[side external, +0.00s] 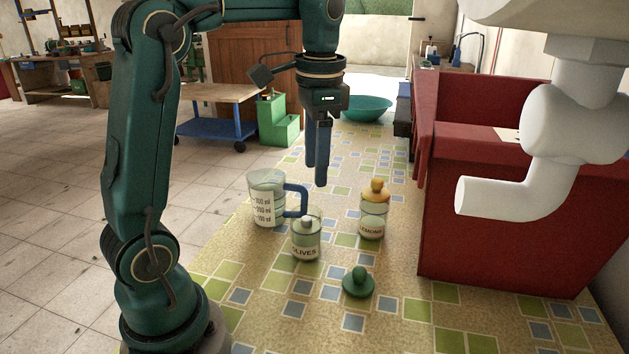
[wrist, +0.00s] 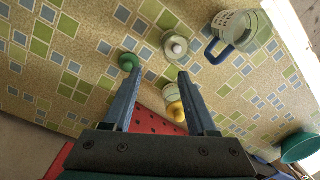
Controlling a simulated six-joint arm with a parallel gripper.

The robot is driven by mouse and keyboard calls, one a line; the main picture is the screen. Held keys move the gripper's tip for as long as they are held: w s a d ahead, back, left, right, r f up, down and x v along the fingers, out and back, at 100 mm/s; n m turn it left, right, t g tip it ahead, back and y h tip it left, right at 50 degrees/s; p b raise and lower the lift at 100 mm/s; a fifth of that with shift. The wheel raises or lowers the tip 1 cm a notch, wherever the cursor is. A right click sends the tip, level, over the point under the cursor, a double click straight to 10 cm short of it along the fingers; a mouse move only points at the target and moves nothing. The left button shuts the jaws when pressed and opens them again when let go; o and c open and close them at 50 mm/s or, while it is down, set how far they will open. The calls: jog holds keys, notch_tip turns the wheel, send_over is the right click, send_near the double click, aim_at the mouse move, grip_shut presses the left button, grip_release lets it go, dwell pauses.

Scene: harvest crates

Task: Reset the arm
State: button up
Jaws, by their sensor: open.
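My gripper (side external: 318,165) hangs pointing down above the tiled counter, its blue fingers apart with nothing between them. In the wrist view the fingers (wrist: 158,92) are spread, with the counter below. A jar labelled LEMONS (side external: 373,218) with an orange lid stands nearest under the gripper, to its right in the side view. A jar labelled OLIVES (side external: 306,244) stands nearer the camera. A measuring jug (side external: 267,203) with a blue handle stands to the left. A green knobbed lid (side external: 358,285) lies on the counter in front.
A large red crate-like box (side external: 520,240) takes up the right side. A teal bowl (side external: 367,112) sits at the far end. A white pipe (side external: 505,197) juts in at upper right. The tiled counter (side external: 260,310) has clear room in front.

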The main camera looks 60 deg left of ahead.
jog(key=s+d+f+n+t, duration=0.2)
jog(key=s+d+f+t, duration=0.2)
jog(key=s+d, duration=0.5)
jog(key=shift+s+d+f+n+t+h, duration=0.35)
jog(key=shift+s+t, duration=0.25)
jog(key=shift+t, duration=0.2)
